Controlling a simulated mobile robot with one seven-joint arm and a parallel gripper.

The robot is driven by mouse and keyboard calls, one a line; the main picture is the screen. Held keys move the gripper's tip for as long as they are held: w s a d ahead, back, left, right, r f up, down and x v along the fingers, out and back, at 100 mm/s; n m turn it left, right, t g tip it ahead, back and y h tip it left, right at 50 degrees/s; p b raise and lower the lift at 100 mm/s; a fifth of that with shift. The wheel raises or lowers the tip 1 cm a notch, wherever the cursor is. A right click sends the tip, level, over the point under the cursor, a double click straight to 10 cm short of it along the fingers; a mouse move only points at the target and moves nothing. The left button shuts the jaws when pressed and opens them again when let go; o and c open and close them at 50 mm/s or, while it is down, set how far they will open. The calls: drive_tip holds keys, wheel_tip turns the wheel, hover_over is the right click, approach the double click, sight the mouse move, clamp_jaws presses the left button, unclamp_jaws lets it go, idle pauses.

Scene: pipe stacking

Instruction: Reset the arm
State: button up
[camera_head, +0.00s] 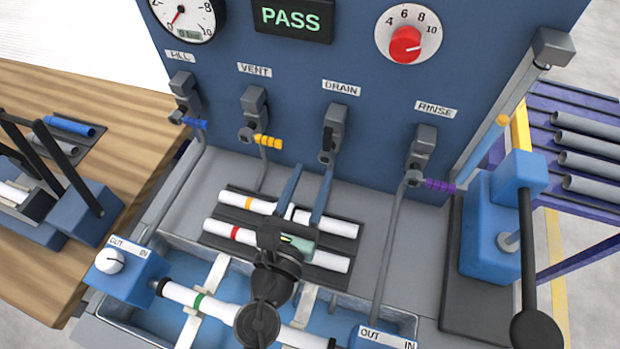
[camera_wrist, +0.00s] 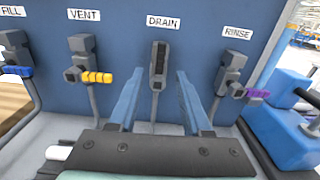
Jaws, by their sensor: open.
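My gripper (camera_head: 305,197) is in front of the blue panel, below the DRAIN label, with its two blue fingers apart and nothing between them. In the wrist view the fingers (camera_wrist: 163,103) point toward the panel, one on each side of the drain valve (camera_wrist: 158,68). The drain valve also shows in the head view (camera_head: 333,133). My dark arm comes up from the bottom over the trough and hides part of the pipes. Whether a finger touches anything cannot be told.
White pipes with a yellow band (camera_head: 262,204) and a red band (camera_head: 225,230) lie on a dark rack. A green-banded pipe (camera_head: 197,302) spans the blue trough. A blue press with a black lever (camera_head: 490,240) stands right. The display (camera_head: 291,18) reads PASS. Grey pipes (camera_head: 590,145) lie far right.

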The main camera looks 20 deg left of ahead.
idle(0.3)
drive_tip(key=w+d+r+m+t+h, duration=0.1)
drive_tip(key=w+d+r+m, duration=0.15)
drive_tip(key=r+m, duration=0.55)
drive_tip(key=w+d+r+m+t+h, duration=0.1)
drive_tip(key=w+d+r+m+t, duration=0.15)
drive_tip(key=r+m, duration=0.55)
drive_tip(key=w+d+r+m+t+h, duration=0.1)
drive_tip(key=d+r+m, duration=0.3)
drive_tip(key=r, duration=0.7)
drive_tip(key=s+r+m+t+y, duration=0.1)
drive_tip(key=s+r+m, duration=0.2)
drive_tip(key=r+m, duration=0.2)
drive_tip(key=s+r+m+t+y, duration=0.1)
drive_tip(key=s+r+m, duration=0.3)
drive_tip(key=r, duration=0.6)
drive_tip(key=s+d+r+m+t+y, duration=0.1)
drive_tip(key=s+r+m+t, duration=0.2)
drive_tip(key=r+m, duration=0.4)
drive_tip(key=shift+s+r, duration=0.3)
drive_tip(key=shift+r, duration=0.4)
